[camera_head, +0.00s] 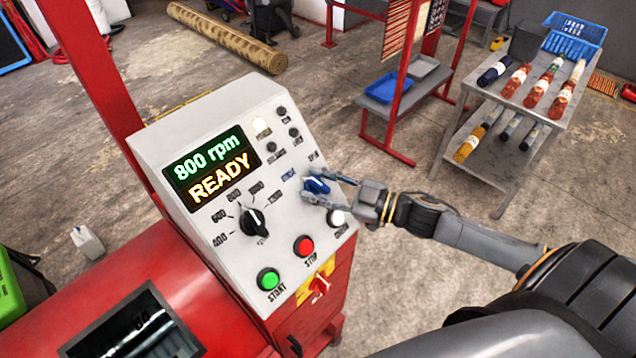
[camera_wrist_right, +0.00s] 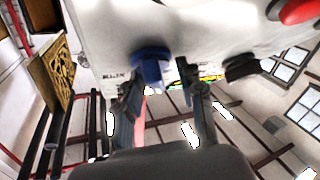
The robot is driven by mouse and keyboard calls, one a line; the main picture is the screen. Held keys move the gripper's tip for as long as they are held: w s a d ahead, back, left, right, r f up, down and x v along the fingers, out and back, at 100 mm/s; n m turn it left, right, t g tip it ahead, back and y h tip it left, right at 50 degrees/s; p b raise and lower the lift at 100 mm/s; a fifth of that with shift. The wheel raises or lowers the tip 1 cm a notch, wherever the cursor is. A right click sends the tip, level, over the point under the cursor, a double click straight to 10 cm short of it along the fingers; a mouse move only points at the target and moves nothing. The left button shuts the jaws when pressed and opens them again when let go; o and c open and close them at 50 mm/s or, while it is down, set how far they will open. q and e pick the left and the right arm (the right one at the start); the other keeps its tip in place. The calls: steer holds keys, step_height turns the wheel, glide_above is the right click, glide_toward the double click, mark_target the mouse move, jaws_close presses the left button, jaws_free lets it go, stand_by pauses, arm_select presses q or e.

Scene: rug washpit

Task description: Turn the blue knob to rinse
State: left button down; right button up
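The blue knob (camera_head: 317,186) is on the sloped light-grey control panel (camera_head: 215,130), with small labels around it that are hard to read; a blue label lies to its left. Which label the knob points to is unclear. The knob also shows in the right wrist view (camera_wrist_right: 152,66). My right gripper (camera_head: 307,188) is open at the panel, its fingers on either side of the knob. In the right wrist view, the knob is between the fingertips (camera_wrist_right: 158,80), closer to the left finger. Contact is hard to tell. My left gripper is not in view.
The display (camera_head: 212,168) reads "800 rpm READY". A black speed dial (camera_head: 253,222), red stop button (camera_head: 303,246), green start button (camera_head: 268,279) and white button (camera_head: 337,217) are nearby. The floor between is clear.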

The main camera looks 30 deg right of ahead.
steer(key=shift+w+d, duration=0.1)
steer(key=shift+w, duration=0.05)
steer(key=shift+s+d+r, duration=0.1)
steer(key=shift+s+d, duration=0.05)
steer(key=shift+s, duration=0.25)
steer(key=v, duration=1.1)
steer(key=shift+d, duration=0.15)
steer(key=shift+f, duration=0.2)
